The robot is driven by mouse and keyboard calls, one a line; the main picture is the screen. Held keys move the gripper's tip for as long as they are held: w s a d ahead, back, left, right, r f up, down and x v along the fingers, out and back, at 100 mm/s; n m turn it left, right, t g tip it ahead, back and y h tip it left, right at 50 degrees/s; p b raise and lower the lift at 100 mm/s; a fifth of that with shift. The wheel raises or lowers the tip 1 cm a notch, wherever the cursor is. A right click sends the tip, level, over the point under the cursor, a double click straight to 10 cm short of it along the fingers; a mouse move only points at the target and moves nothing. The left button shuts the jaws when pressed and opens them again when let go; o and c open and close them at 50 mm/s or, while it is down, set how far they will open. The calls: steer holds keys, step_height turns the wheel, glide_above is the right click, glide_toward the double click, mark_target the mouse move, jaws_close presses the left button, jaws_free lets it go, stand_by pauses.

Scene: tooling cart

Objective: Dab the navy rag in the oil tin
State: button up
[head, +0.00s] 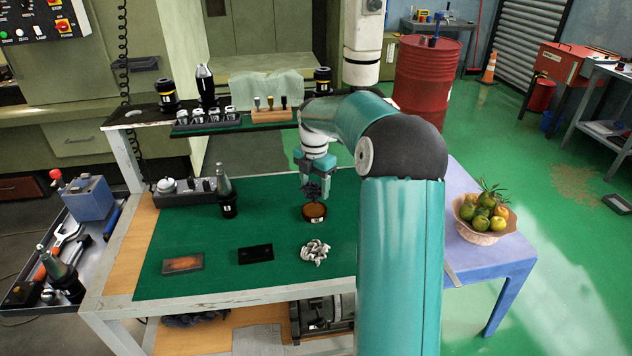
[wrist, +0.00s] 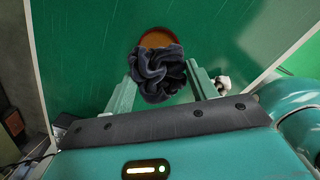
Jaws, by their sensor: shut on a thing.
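My gripper (head: 315,187) is shut on the crumpled navy rag (head: 317,187) above the green mat. In the wrist view the rag (wrist: 157,73) bulges between the two fingers of my gripper (wrist: 160,85). The oil tin (head: 315,212) is a small round tin with amber oil, on the mat just below the rag in the head view. In the wrist view the tin's orange-brown far part (wrist: 157,39) shows beyond the rag, which hides the rest. I cannot tell whether the rag touches the oil.
A pale crumpled rag (head: 315,252), a black block (head: 255,254) and a brown-stained plate (head: 183,262) lie on the green mat (head: 220,285). A black tool holder (head: 227,195) stands left of the tin. A fruit basket (head: 482,225) stands at the right.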

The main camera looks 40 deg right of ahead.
mark_target(315, 210)
steer(key=shift+w+f, duration=0.1)
steer(key=shift+f, duration=2.5)
steer(key=shift+f, duration=0.6)
steer(key=shift+r, duration=3.55)
